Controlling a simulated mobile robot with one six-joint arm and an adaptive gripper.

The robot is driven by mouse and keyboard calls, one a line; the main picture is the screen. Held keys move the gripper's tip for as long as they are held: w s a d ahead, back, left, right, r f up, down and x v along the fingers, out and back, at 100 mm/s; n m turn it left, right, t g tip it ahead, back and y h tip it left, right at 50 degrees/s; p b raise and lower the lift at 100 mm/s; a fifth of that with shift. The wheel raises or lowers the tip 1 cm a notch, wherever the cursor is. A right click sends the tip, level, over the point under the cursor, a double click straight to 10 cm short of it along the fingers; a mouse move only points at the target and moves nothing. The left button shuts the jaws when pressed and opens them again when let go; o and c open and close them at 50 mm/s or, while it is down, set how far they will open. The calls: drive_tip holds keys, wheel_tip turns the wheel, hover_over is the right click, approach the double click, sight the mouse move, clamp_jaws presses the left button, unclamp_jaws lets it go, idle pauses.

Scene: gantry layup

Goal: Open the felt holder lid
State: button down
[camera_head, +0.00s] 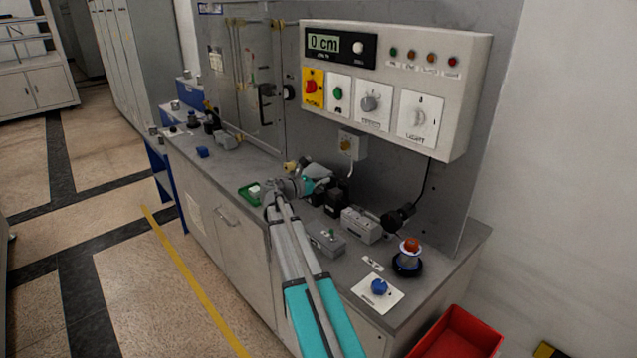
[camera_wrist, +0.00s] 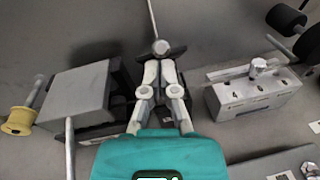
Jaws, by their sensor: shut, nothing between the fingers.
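No part is clearly marked as the felt holder. In the wrist view, my gripper (camera_wrist: 160,78) has its fingers together and empty, pointing at a dark part with a round grey knob (camera_wrist: 161,47) and a thin upright rod. The fingertips look close to or against the dark part; I cannot tell if they touch. This may be the felt holder's lid, and I cannot tell whether it is open. In the head view, my wrist hides part of this area, beside small black blocks (camera_head: 337,201) on the bench.
In the wrist view, a grey box (camera_wrist: 78,95) with a yellow spool (camera_wrist: 19,120) stands left, and a numbered grey block (camera_wrist: 255,96) stands right. In the head view, the control panel (camera_head: 395,85) overhangs the bench. A green tray (camera_head: 249,192) lies left of my wrist.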

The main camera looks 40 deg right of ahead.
drive_tip(key=shift+d+r+p, duration=0.2)
drive_tip(key=shift+d+p, duration=0.05)
drive_tip(key=shift+p, duration=0.25)
idle(1.3)
